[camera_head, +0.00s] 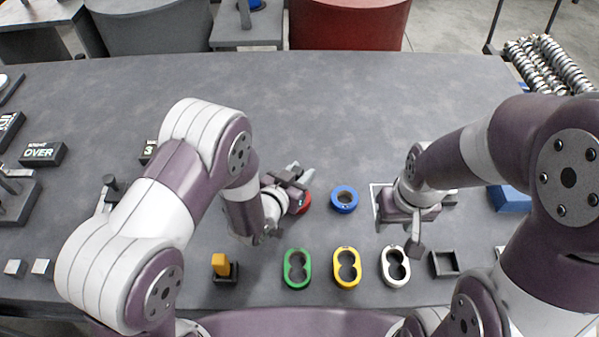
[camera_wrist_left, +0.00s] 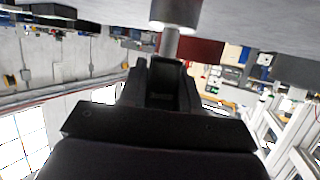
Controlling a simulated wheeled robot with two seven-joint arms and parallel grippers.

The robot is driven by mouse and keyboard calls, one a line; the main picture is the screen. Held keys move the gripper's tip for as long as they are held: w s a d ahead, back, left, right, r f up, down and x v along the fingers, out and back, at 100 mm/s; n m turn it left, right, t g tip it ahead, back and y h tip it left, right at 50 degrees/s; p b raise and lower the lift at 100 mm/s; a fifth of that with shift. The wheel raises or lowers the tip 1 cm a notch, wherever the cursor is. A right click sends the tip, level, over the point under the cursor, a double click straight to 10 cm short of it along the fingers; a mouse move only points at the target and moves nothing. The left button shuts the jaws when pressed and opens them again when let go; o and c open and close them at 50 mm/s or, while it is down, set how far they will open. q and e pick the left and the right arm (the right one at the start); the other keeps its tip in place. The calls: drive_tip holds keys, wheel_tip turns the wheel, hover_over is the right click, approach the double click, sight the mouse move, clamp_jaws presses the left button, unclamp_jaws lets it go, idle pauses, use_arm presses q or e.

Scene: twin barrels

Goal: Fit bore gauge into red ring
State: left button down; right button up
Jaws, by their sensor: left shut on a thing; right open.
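My left gripper (camera_head: 290,180) is turned sideways and shut on the bore gauge. In the left wrist view the grey gauge (camera_wrist_left: 176,12) shows as a wide cylinder with a thinner stem between the jaws (camera_wrist_left: 163,85). In the head view the gauge is small and mostly hidden by the jaws. The red ring (camera_head: 306,203) lies beside the left gripper, partly covered by it. I cannot tell whether gauge and ring touch.
A blue ring (camera_head: 344,199) lies right of the red one. The table's far middle is clear.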

use_arm(q)
drive_tip(key=shift+f+b, duration=1.3)
drive_tip(key=shift+f, duration=0.2)
drive_tip(key=c, duration=0.7)
unclamp_jaws()
drive_tip(key=v, duration=1.2)
drive_tip(key=shift+s+a+r+p, duration=0.15)
drive_tip(key=shift+s+a+p, duration=0.05)
drive_tip(key=shift+s+p, duration=0.1)
